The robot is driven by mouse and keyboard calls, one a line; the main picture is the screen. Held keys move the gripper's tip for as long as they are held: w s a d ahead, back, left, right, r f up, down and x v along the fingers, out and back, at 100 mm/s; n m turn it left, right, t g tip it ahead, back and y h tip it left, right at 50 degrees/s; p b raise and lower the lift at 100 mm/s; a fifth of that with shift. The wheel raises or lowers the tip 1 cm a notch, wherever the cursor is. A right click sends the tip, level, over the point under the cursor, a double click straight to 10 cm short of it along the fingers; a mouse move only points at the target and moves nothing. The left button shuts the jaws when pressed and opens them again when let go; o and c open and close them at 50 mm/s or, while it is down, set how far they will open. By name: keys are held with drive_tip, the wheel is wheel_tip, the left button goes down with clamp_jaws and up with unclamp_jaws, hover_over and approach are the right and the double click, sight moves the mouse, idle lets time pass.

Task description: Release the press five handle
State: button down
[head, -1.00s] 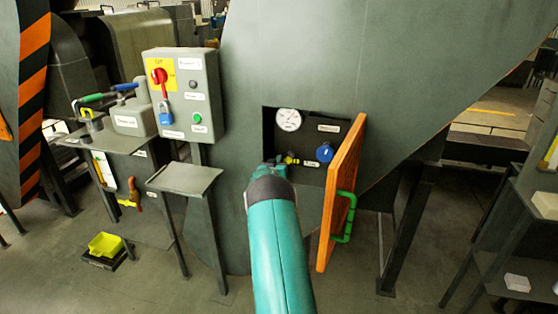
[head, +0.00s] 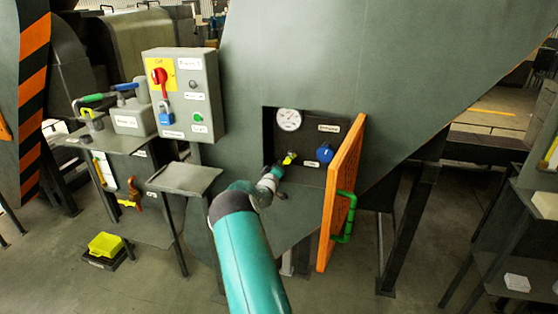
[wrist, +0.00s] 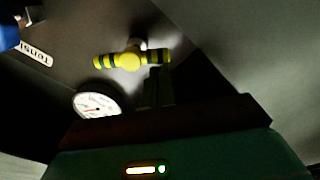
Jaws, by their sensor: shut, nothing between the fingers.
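The yellow handle with dark bands (wrist: 131,60) sits on the back panel of an open recess; it looks small in the head view (head: 289,159). I take it as the press handle, though no label confirms this. My gripper (head: 279,168) is at the recess, just below and left of the handle. In the wrist view my gripper (wrist: 158,82) shows as dark, dim fingers close to the handle's right half. The fingers are shut and hold nothing. I cannot tell whether they touch the handle.
A round gauge (head: 288,119) and a blue knob (head: 324,152) share the recess. The orange door (head: 340,195) with its green handle (head: 346,218) stands open on the right. A grey control box (head: 183,95) and a small stand (head: 185,178) are on the left.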

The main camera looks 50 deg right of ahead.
drive_tip(key=n, duration=0.1)
drive_tip(key=f+n, duration=0.1)
drive_tip(key=n, duration=0.1)
drive_tip(key=shift+s+d+f+n, duration=0.1)
drive_tip(key=shift+s+f+n, duration=0.05)
drive_tip(key=shift+s+n, duration=0.2)
drive_tip(key=shift+s+d+f+n, duration=0.1)
drive_tip(key=shift+s+f+n, duration=0.1)
drive_tip(key=shift+n, duration=0.8)
drive_tip(key=shift+s+d+f+n, duration=0.1)
drive_tip(key=shift+s+f+n, duration=0.1)
drive_tip(key=shift+n, duration=0.75)
